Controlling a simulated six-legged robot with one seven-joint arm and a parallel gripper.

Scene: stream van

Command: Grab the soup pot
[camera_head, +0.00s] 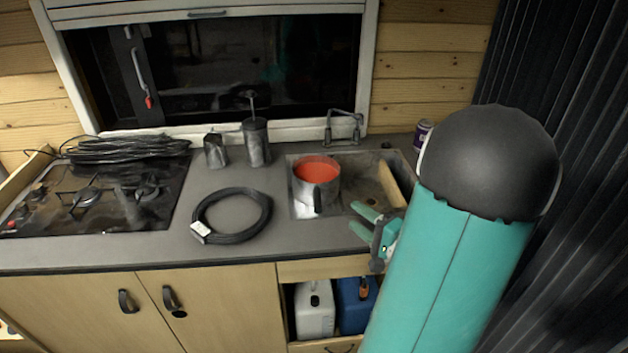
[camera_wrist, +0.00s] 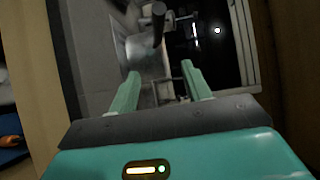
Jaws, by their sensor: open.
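The soup pot (camera_head: 316,192) is a grey metal pot filled with orange-red soup. It stands upright in the left part of the sink, with its dark handle (camera_head: 318,200) facing the front edge of the counter. My gripper (camera_head: 353,215) is open and empty, to the right and in front of the pot, apart from it in the head view. In the wrist view, my gripper's two teal fingers (camera_wrist: 160,70) are spread apart.
A coiled black cable (camera_head: 232,237) lies to the left. Two metal containers (camera_head: 256,142) stand at the back. A stove (camera_head: 100,195) is far left. A purple can (camera_head: 421,135) stands at the right.

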